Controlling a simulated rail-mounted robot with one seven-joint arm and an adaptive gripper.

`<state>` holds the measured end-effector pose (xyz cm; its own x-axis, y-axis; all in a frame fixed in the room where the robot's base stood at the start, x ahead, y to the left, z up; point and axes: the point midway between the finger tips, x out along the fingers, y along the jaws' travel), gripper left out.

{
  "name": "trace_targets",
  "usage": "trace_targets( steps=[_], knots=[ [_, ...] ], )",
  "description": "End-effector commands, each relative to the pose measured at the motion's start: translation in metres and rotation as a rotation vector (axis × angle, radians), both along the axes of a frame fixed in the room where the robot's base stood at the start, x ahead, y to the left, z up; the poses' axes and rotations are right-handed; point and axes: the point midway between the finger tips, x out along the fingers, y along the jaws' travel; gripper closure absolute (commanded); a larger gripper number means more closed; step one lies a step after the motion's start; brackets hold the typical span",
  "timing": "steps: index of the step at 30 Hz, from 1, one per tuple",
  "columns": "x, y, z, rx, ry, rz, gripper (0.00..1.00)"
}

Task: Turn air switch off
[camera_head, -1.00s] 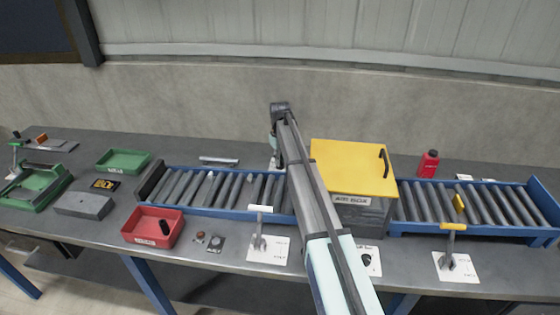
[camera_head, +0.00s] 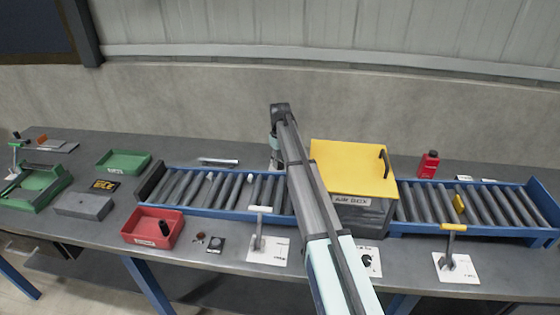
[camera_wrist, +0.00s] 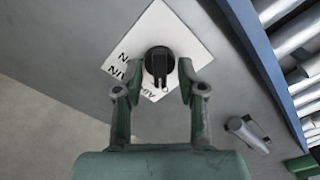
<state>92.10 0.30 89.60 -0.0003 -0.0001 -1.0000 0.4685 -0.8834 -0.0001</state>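The air switch is a black rotary knob (camera_wrist: 160,66) on a white plate (camera_wrist: 188,34) printed with "ON" and partly covered "AIR MAIN" lettering. In the wrist view my gripper (camera_wrist: 161,69) is open, with one finger on each side of the knob and a small gap beside it. I cannot tell whether either finger touches it. In the head view the knob (camera_head: 367,260) and part of its plate show just right of my arm, below the yellow-lidded box. My gripper is hidden there.
A blue roller conveyor (camera_head: 225,208) runs behind the switch, with a yellow-lidded box (camera_head: 350,165) over it. A white-handled lever (camera_head: 258,238) stands left of my arm, a yellow-handled lever (camera_head: 450,255) to the right. A red bin (camera_head: 140,238) sits farther left.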

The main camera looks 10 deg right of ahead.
Motion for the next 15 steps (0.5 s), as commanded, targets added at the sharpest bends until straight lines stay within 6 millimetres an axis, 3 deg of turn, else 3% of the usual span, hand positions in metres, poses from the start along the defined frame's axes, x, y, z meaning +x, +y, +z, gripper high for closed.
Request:
trace_targets(
  steps=[8,15],
  knots=[
    [0.001,0.0,0.018,0.0,-0.002,-0.001,0.6],
    [0.001,0.0,0.061,0.0,-0.002,0.0,0.6]
  ],
)
